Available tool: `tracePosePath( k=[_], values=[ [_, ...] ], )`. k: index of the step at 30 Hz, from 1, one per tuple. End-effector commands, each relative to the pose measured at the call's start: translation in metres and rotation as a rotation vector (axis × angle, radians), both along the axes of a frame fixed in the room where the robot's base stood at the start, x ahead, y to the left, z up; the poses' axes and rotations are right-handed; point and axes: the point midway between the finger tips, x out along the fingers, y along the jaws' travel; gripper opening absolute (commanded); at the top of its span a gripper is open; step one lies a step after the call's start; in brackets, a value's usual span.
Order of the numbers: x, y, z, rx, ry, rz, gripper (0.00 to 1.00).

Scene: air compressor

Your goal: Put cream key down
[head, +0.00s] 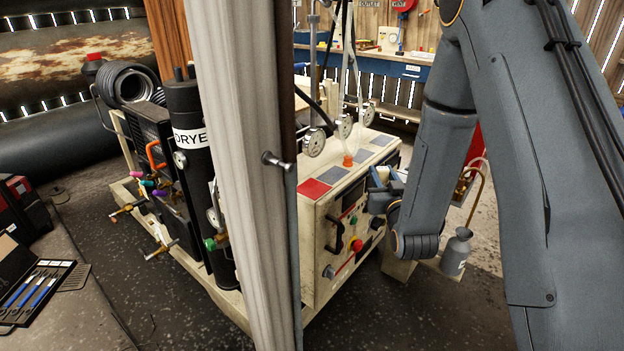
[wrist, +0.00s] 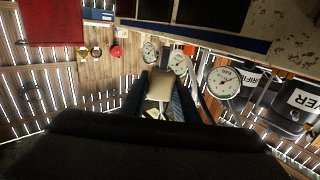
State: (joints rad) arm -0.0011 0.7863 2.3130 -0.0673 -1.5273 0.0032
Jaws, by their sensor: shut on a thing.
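My gripper (head: 382,190) is at the right side of the cream control cabinet (head: 325,262) in the head view, close to the edge of its top. In the wrist view, my gripper (wrist: 160,98) is shut on a cream piece, the cream key (wrist: 160,83), which sits between the two dark fingers. The cabinet top carries a red patch (head: 313,190) and grey-blue patches (head: 334,174). I cannot tell whether the key touches anything besides the fingers.
Pressure gauges (head: 314,142) on thin pipes and an orange-based clear funnel (head: 348,160) rise from the cabinet top. A pale post (head: 240,150) hides part of the machine. A black dryer cylinder (head: 190,165) stands left. A grey bottle (head: 456,252) stands at right.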

Motion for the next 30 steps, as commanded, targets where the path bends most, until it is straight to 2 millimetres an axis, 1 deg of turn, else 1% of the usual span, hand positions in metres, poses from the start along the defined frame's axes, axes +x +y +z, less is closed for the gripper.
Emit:
tracePosePath(
  k=[1, 2, 3, 5, 6, 7, 9, 12, 15, 18, 21, 23, 27, 30],
  values=[
    [0.006, 0.013, 0.012, 0.0, -0.007, 0.051, 0.05],
    [0.009, 0.023, 0.018, 0.0, -0.008, 0.09, 0.05],
    [0.013, 0.038, 0.026, -0.002, -0.008, 0.15, 0.05],
    [0.019, 0.063, 0.041, -0.002, -0.009, 0.249, 0.05],
    [0.02, 0.079, 0.05, -0.004, -0.008, 0.318, 0.05],
    [0.021, 0.091, 0.057, -0.003, -0.009, 0.369, 0.05],
    [0.021, 0.117, 0.071, -0.003, -0.008, 0.482, 0.05],
    [0.016, 0.148, 0.087, -0.002, -0.006, 0.623, 0.05],
    [0.009, 0.17, 0.097, -0.001, -0.004, 0.732, 0.05],
    [0.003, 0.182, 0.103, 0.0, -0.002, 0.803, 0.05],
    [0.0, 0.188, 0.099, 0.002, 0.001, 0.836, 0.05],
    [0.0, 0.189, 0.091, 0.004, 0.003, 0.842, 0.05],
    [-0.001, 0.189, 0.068, 0.004, 0.003, 0.842, 0.05],
    [-0.001, 0.189, 0.054, 0.004, 0.002, 0.842, 0.05]
  ],
)
